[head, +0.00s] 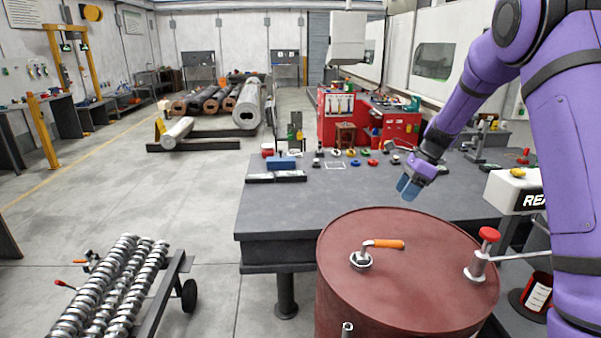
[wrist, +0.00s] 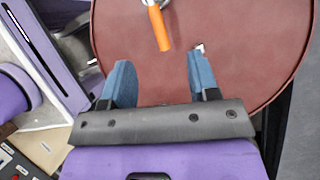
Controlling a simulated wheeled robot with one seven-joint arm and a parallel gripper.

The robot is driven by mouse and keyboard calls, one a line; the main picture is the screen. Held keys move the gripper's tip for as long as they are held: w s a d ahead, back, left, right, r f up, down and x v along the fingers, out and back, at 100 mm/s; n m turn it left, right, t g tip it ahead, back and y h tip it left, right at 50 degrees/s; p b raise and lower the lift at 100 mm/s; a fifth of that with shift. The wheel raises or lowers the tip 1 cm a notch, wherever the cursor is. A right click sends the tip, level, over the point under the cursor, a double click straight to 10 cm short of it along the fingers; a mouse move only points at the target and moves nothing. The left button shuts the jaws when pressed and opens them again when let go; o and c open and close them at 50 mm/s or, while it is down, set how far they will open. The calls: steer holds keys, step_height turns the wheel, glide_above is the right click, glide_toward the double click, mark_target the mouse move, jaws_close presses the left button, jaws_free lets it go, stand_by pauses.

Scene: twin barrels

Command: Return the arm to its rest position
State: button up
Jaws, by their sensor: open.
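My gripper (head: 409,187) is at the end of my purple arm, raised above and behind the barrel's far right side in the head view. In the wrist view its two blue fingers (wrist: 158,85) stand well apart with nothing held between them. The red-brown barrel (head: 400,290) stands at the front right. An orange-handled valve (head: 385,244) sits on its lid, and the orange handle also shows beyond the fingers in the wrist view (wrist: 158,28). A red-knobbed fitting (head: 483,255) stands on the lid's right side.
A dark grey workbench (head: 300,215) stands behind the barrel with small parts and a blue block on it. A cart with metal screw shafts (head: 105,285) is at the front left. A red tool cabinet (head: 340,115) stands farther back. The floor at left centre is clear.

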step_height(320, 180, up, 17)
steer(key=w+a+m+t, duration=0.2)
steer(key=a+m+t, duration=0.1)
steer(key=m+t, duration=0.8)
steer(key=s+d+r+m+t+h, duration=0.1)
steer(key=s+d+r+m+h, duration=0.25)
steer(key=s+r+m, duration=0.55)
steer(key=s+d+r+m+t+h, duration=0.15)
steer(key=s+m+h, duration=0.25)
steer(key=m, duration=0.8)
steer(key=s+a+f+m+g, duration=0.2)
steer(key=s+m, duration=0.4)
steer(key=s, duration=0.3)
steer(key=s+a+f+m+g+y, duration=0.1)
steer(key=s+a+f+m+g, duration=0.1)
steer(key=s+m, duration=0.5)
steer(key=s+a+f+m+g+y, duration=0.1)
steer(key=s+m, duration=0.5)
steer(key=s, duration=0.6)
step_height(320, 180, down, 3)
steer(key=a+g, duration=0.1)
steer(key=g, duration=0.1)
steer(key=shift+s+a+f+m+g, duration=0.2)
steer(key=shift+s+a+m+g, duration=0.05)
steer(key=shift+m+g, duration=0.1)
